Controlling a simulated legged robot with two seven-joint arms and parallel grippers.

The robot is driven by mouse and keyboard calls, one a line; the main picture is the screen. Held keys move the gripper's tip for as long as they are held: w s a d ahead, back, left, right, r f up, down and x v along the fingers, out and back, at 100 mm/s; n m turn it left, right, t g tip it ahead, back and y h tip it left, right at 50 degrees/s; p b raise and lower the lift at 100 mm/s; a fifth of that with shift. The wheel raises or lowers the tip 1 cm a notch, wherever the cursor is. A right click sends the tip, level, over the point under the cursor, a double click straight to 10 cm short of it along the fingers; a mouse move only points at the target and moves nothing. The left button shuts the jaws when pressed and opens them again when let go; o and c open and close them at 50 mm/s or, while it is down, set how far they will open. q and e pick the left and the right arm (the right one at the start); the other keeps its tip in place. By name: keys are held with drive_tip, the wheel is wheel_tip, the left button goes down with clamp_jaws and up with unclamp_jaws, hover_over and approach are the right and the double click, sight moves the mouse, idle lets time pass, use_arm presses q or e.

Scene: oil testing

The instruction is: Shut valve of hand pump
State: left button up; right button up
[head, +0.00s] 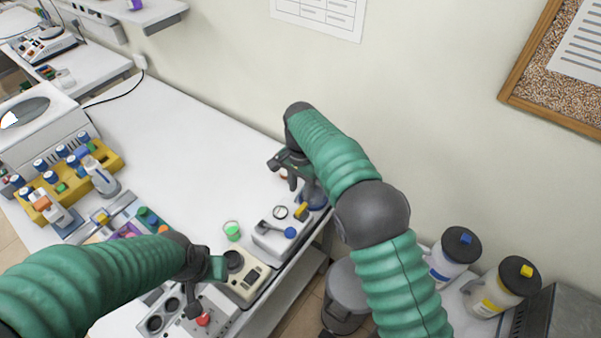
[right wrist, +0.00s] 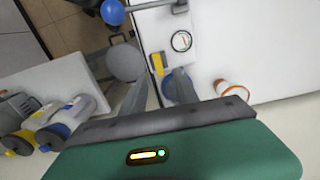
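The hand pump (head: 268,243) is a white block near the table's right end, with a round gauge (head: 280,212), a blue ball-ended handle (head: 290,232) and a yellow valve lever (head: 301,210). In the right wrist view, the yellow lever (right wrist: 157,64) lies near the gauge (right wrist: 181,41), just beyond my right gripper (right wrist: 155,92). Its fingers are apart and empty, near a blue round part (right wrist: 178,83) of the pump. In the head view my right gripper (head: 283,168) is above the pump's far end. My left gripper (head: 205,290) looks open, over the front equipment.
A beige meter (head: 243,280) and a green-filled cup (head: 232,230) stand near the pump. A yellow rack (head: 65,190) with bottles is at left. A grey bin (head: 346,296) and two capped bottles (head: 452,255) are to the right. The table's back middle is clear.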

wheel_tip(320, 180, up, 9)
idle(0.5)
drive_tip(key=s+d+f+n+t, duration=0.1)
drive_tip(key=s+d+f+n, duration=0.1)
drive_tip(key=s+d, duration=0.35)
drive_tip(key=s+d+f+n, duration=0.1)
drive_tip(key=s+d+f, duration=0.15)
drive_tip(key=d, duration=0.55)
drive_tip(key=s+d+f+n, duration=0.2)
drive_tip(key=s, duration=0.6)
drive_tip(key=s+d+f+n+t, duration=0.1)
drive_tip(key=s+d+f+n, duration=0.1)
drive_tip(key=s, duration=0.6)
drive_tip(key=shift+s+d+f+t, duration=0.2)
drive_tip(key=shift+d+f+t, duration=0.1)
drive_tip(key=shift+d+f, duration=0.5)
